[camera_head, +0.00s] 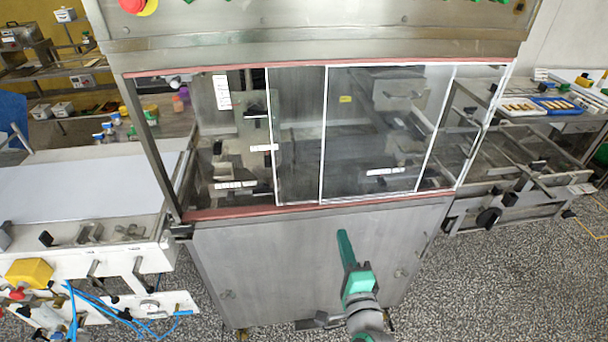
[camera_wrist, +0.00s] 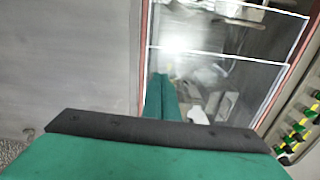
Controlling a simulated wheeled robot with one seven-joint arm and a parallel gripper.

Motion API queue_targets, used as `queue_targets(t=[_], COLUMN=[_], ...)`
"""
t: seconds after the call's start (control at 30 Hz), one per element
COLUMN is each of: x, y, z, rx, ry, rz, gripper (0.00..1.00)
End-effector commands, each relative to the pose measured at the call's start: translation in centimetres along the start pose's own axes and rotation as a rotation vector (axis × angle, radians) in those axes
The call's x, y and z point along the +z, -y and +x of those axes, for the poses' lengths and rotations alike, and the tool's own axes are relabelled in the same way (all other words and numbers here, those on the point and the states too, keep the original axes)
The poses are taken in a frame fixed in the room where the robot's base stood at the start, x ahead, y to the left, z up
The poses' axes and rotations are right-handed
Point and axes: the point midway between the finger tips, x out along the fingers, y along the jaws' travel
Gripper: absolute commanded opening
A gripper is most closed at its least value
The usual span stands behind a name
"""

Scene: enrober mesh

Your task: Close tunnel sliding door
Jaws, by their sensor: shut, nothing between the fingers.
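The tunnel's clear sliding door (camera_head: 297,135) has white-edged panes that overlap in the middle and right of the front opening. The left part of the opening (camera_head: 205,140) shows no pane, and the inside of the machine is seen there. My green gripper (camera_head: 343,236) is shut and empty, in front of the steel lower panel and below the door's bottom edge. It appears apart from the door. In the wrist view my fingers (camera_wrist: 163,85) are together, with the glass pane (camera_wrist: 215,75) and its white edges beyond them.
The steel lower panel (camera_head: 290,255) stands behind my gripper. A white conveyor table (camera_head: 80,200) with a yellow box (camera_head: 30,271) and blue hoses is at left. A metal conveyor frame (camera_head: 515,170) is at right. Speckled floor is clear at lower right.

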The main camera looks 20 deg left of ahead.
Motion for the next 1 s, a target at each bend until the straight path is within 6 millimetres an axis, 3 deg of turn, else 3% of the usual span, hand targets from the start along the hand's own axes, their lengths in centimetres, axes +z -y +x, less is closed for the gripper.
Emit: queue_targets(t=[0.03,0.1,0.33,0.67,1.0], x=[0.1,0.4,1.7,2.5,4.0], y=[2.0,4.0,8.9,10.1,10.3], z=[1.0,2.0,3.7,5.4,11.3], rx=[-0.017,-0.027,-0.032,-0.027,-0.027], ry=[0.037,0.090,0.222,0.259,0.258], rz=[0.022,0.060,0.136,0.153,0.152], gripper=[0.00,0.00,0.00,0.00,0.00])
